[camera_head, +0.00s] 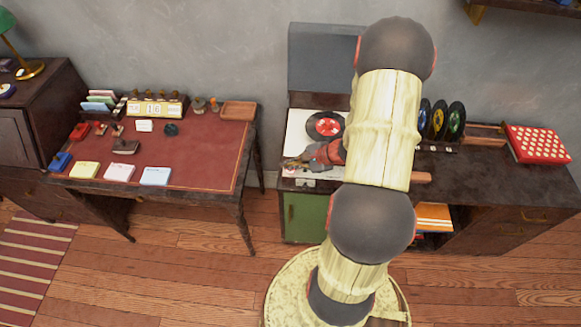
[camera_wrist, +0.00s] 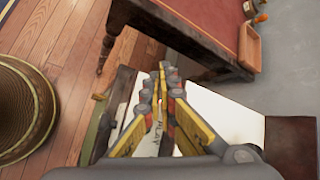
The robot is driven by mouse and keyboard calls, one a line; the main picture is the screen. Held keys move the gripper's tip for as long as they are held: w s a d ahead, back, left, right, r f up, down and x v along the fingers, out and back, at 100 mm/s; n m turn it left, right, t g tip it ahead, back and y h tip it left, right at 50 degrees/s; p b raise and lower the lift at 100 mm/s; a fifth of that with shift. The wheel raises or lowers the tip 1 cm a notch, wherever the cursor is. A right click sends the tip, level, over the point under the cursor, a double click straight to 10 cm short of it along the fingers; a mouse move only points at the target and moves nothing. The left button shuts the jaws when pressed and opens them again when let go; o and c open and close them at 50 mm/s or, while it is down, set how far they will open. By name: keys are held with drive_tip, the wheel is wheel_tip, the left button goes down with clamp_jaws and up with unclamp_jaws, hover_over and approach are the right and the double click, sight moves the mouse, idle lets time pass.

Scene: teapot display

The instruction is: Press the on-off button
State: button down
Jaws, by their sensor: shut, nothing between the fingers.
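A record player (camera_head: 297,130) with a white top plate and a raised dark lid (camera_head: 318,58) stands in the middle of the head view. A dark record with a red label (camera_head: 326,125) lies on it. My gripper (camera_head: 289,163) is shut and empty over the plate's front left part. In the wrist view my gripper (camera_wrist: 166,70) points away over the white plate (camera_wrist: 233,122), with dark lettering partly visible between the fingers. I cannot make out the on-off button in either view; my fingers cover part of the plate. Contact with the plate cannot be told.
A red-topped desk (camera_head: 200,155) with cards and stamps stands to the left, a gap between it and the player's cabinet. A green cabinet door (camera_head: 305,216) is below the player. Upright records (camera_head: 438,120) and a red dotted box (camera_head: 538,144) stand to the right.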

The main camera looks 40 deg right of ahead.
drive_tip(key=shift+f, duration=0.1)
drive_tip(key=shift+f+b, duration=0.35)
drive_tip(key=shift+b, duration=0.3)
drive_tip(key=shift+f+b, duration=0.3)
drive_tip(key=shift+b, duration=0.05)
idle(0.6)
drive_tip(key=shift+r, duration=0.15)
drive_tip(key=shift+r+p, duration=0.45)
drive_tip(key=shift+r, duration=0.2)
drive_tip(key=shift+r, duration=0.1)
wheel_tip(320, 180, up, 6)
drive_tip(key=p, duration=0.4)
idle(0.6)
